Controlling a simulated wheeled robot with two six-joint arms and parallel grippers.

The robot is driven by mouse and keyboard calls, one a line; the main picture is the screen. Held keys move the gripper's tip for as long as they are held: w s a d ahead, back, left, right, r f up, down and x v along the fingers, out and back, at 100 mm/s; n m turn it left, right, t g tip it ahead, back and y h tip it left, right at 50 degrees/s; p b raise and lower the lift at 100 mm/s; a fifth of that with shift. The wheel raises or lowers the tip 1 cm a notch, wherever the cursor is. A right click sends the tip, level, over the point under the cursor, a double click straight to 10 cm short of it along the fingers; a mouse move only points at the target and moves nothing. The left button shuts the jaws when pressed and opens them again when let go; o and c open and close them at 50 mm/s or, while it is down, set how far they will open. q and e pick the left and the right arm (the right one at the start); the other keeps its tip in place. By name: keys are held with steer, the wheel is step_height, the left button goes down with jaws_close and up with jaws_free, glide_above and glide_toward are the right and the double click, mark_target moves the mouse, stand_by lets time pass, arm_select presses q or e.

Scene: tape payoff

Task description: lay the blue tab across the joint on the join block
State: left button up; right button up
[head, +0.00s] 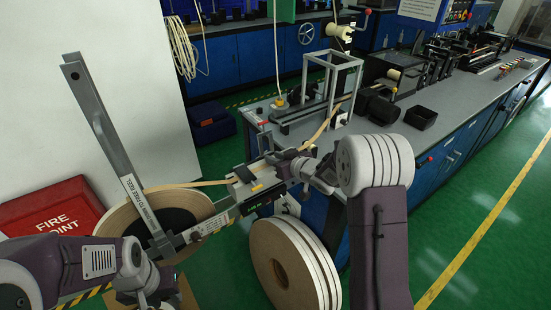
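The join block (240,189) is a small pale block at the bench's near left corner, with a dark piece (244,174) on top. Cream tape (188,185) runs to it from the reel at the left. My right gripper (276,161) is just right of the block, close to its top; its fingers are small and dark, and I cannot tell whether they are open or hold anything. I cannot make out the blue tab or the joint clearly. My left gripper (150,298) is low at the left, near the bottom edge, away from the block; its fingers are unclear.
A tape reel (125,222) stands at the left behind a tall grey steel arm (103,130). Large cream rolls (262,250) stand below the block. A metal frame (331,77) and black bin (420,117) are on the bench (450,118). A red fire-point box (50,208) is at far left.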

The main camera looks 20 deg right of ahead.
steer(key=shift+r, duration=0.1)
steer(key=shift+s+r, duration=0.1)
steer(key=shift+r, duration=0.2)
steer(key=p+v, duration=0.2)
steer(key=v, duration=1)
step_height(320, 180, down, 5)
steer(key=s+d+m+g+h, duration=0.2)
steer(key=s+h, duration=0.1)
steer(key=h, duration=0.1)
steer(key=s+a+f+g, duration=0.2)
steer(key=s+g, duration=0.1)
steer(key=s, duration=0.3)
steer(key=s+a+f+m+g, duration=0.1)
steer(key=s+f+g, duration=0.2)
steer(key=s, duration=0.3)
steer(key=s+a+f+m+g, duration=0.1)
steer(key=s+a+f+g, duration=0.1)
steer(key=s, duration=0.5)
steer(key=shift+a+f+g, duration=0.3)
steer(key=shift+f+g, duration=0.05)
steer(key=shift+g, duration=0.35)
step_height(320, 180, up, 8)
steer(key=p, duration=0.7)
steer(key=shift+f+p, duration=0.2)
steer(key=shift+p, duration=0.1)
